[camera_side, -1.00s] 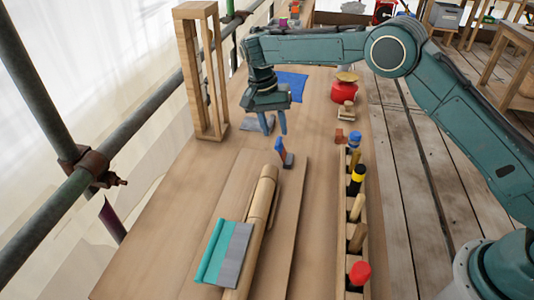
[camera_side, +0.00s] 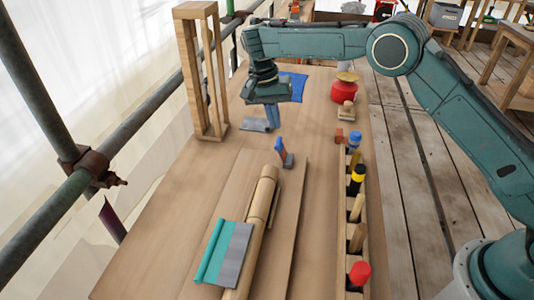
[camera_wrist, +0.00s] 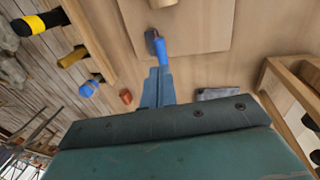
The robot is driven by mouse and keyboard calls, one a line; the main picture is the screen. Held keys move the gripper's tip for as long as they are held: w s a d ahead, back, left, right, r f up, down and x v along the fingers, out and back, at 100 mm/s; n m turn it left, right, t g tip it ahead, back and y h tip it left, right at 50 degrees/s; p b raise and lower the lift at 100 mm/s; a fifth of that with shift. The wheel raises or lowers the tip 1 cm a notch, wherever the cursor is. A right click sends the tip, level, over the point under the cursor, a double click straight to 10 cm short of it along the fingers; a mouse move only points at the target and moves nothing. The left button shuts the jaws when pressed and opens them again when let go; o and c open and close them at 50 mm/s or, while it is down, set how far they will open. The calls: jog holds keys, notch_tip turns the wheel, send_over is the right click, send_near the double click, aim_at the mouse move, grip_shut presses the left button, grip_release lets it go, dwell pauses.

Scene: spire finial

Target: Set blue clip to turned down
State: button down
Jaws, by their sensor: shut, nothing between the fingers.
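The blue clip (camera_side: 279,147) stands up, slightly tilted, from a small grey base near the end of a wooden rod on the bench. In the wrist view the clip (camera_wrist: 161,49) lies just beyond my fingertips, beside its dark grey base. My gripper (camera_side: 273,124) is shut and empty, pointing down above the bench, just behind the clip in the side view. In the wrist view my gripper (camera_wrist: 159,82) shows its fingers together. I see a gap between them and the clip in the side view.
A tall wooden frame (camera_side: 187,70) stands to the left. A rack (camera_side: 347,215) with several handled tools runs along the right. A teal and grey piece (camera_side: 225,252) lies at the front. A red pot (camera_side: 344,92) stands behind.

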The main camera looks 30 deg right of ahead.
jog(key=d+r+t+y, duration=0.1)
jog(key=d+r+t, duration=0.1)
jog(key=d+r, duration=0.25)
notch_tip(320, 180, up, 5)
jog(key=t+y, duration=0.1)
jog(key=y, duration=0.1)
send_over(279, 141)
jog(key=s+d, duration=0.2)
jog(key=shift+s+d+r, duration=0.1)
jog(key=shift+s+d, duration=0.05)
jog(key=shift+s, duration=0.05)
jog(key=f, duration=0.4)
jog(key=w+a+f, duration=0.1)
jog(key=f, duration=0.4)
jog(key=w+a+f, duration=0.1)
jog(key=f, duration=0.3)
jog(key=shift+f, duration=0.4)
